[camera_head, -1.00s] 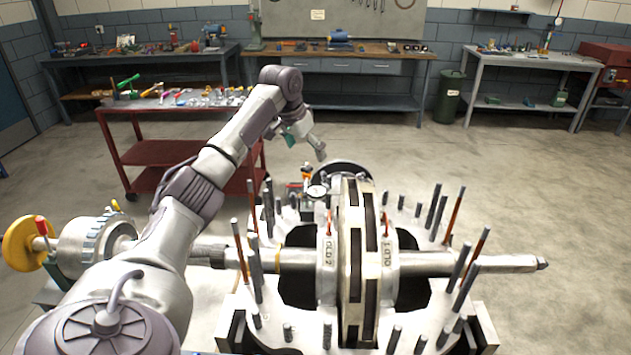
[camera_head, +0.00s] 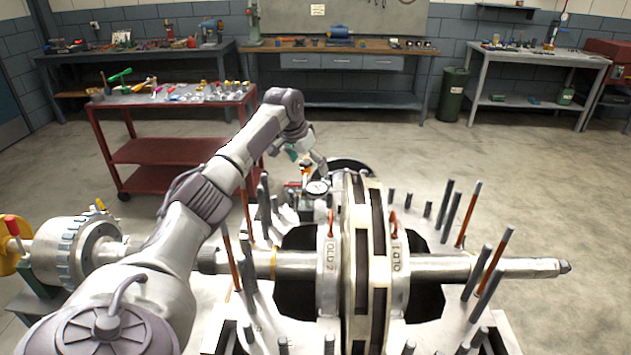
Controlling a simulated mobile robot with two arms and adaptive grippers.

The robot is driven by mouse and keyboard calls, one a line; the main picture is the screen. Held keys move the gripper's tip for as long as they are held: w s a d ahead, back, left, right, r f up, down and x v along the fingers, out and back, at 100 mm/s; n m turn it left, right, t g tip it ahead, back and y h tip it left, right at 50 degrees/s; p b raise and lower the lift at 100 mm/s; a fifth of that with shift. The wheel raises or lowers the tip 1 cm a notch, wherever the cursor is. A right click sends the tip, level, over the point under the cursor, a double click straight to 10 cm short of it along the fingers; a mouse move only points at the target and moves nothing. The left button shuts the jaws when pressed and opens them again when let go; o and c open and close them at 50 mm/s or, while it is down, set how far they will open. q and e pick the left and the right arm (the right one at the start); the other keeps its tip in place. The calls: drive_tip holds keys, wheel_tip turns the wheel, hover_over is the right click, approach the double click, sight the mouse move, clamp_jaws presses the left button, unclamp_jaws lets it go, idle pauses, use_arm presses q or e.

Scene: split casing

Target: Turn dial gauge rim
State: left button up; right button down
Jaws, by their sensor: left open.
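The dial gauge (camera_head: 317,187) has a round white face and a dark rim. It sits just left of the large rotor disc, behind the shaft. My left gripper (camera_head: 319,164) is open and hangs just above and behind the gauge, with a small gap seeming to lie between them. Its fingertips are small in this view, and I cannot tell whether one touches the rim. My right gripper is not in view.
The split casing (camera_head: 455,310) carries several upright studs around the rotor disc (camera_head: 362,270) and shaft (camera_head: 450,267). A red tool cart (camera_head: 165,152) stands behind on the left. Workbenches line the back wall. The floor at right is clear.

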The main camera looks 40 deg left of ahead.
sight(317, 186)
use_arm(q)
drive_tip(key=x, duration=0.7)
drive_tip(key=shift+w, duration=0.1)
drive_tip(key=shift+x, duration=0.75)
drive_tip(key=c, duration=1.2)
drive_tip(key=shift+r+n+p, duration=0.1)
drive_tip(key=shift+n+p, duration=0.2)
drive_tip(key=shift+p, duration=0.55)
drive_tip(key=n+y+p, duration=0.1)
drive_tip(key=n+p, duration=0.1)
drive_tip(key=p, duration=0.1)
drive_tip(key=shift+d+r+n+p, duration=0.1)
drive_tip(key=shift+d+n+p, duration=0.05)
drive_tip(key=shift+n+p, duration=0.2)
drive_tip(key=shift+n+g+y+p, duration=0.3)
drive_tip(key=shift+n+y+p, duration=0.25)
drive_tip(key=shift+n, duration=0.6)
drive_tip(key=shift+n+g+y, duration=0.25)
drive_tip(key=shift+n+g, duration=0.05)
drive_tip(key=shift+n, duration=0.9)
drive_tip(key=shift+f, duration=0.25)
